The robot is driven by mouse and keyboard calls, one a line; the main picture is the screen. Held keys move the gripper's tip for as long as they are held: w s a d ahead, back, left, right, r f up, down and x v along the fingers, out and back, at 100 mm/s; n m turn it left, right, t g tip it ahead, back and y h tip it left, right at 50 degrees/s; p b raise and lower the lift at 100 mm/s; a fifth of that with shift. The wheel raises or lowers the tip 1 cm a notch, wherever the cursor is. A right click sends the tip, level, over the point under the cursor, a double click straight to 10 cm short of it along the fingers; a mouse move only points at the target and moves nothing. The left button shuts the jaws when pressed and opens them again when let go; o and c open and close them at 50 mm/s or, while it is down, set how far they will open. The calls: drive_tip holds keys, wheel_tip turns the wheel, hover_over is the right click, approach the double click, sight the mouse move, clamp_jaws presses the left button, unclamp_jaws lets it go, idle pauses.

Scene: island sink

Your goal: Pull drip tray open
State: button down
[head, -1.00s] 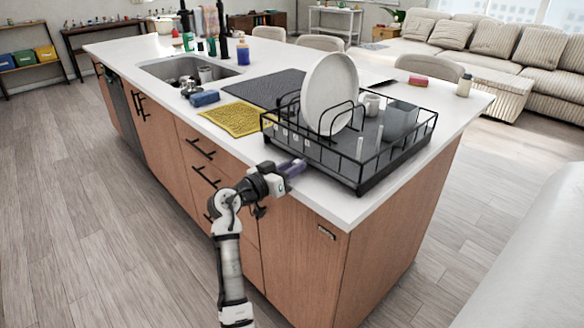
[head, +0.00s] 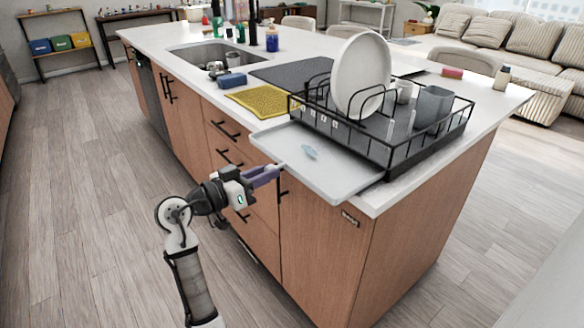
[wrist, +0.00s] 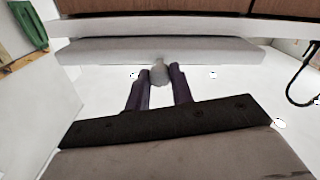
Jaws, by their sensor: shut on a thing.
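The light grey drip tray (head: 322,160) is slid well out from under the black dish rack (head: 385,140) and overhangs the island's front edge. A small pale blue-grey object (head: 310,152) lies on it. My gripper (head: 277,170) is at the tray's front edge, with its purple fingers pointing at it. In the wrist view the fingers (wrist: 161,80) are shut on a small rounded grey knob (wrist: 160,73) at the front of the tray (wrist: 160,50). The tray's rear part is hidden under the rack.
The rack holds a large white plate (head: 361,75), a mug and a grey cup (head: 432,106). Open wooden floor (head: 90,220) lies in front of the island.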

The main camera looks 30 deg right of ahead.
drive_tip(key=a+b, duration=0.1)
drive_tip(key=a, duration=0.6)
drive_tip(key=shift+s+a, duration=0.3)
drive_tip(key=shift+a, duration=0.05)
drive_tip(key=c, duration=1.5)
unclamp_jaws()
drive_tip(key=shift+a, duration=0.1)
drive_tip(key=s+a+b, duration=0.1)
drive_tip(key=a+b, duration=0.1)
drive_tip(key=a, duration=1.1)
drive_tip(key=shift+a, duration=0.3)
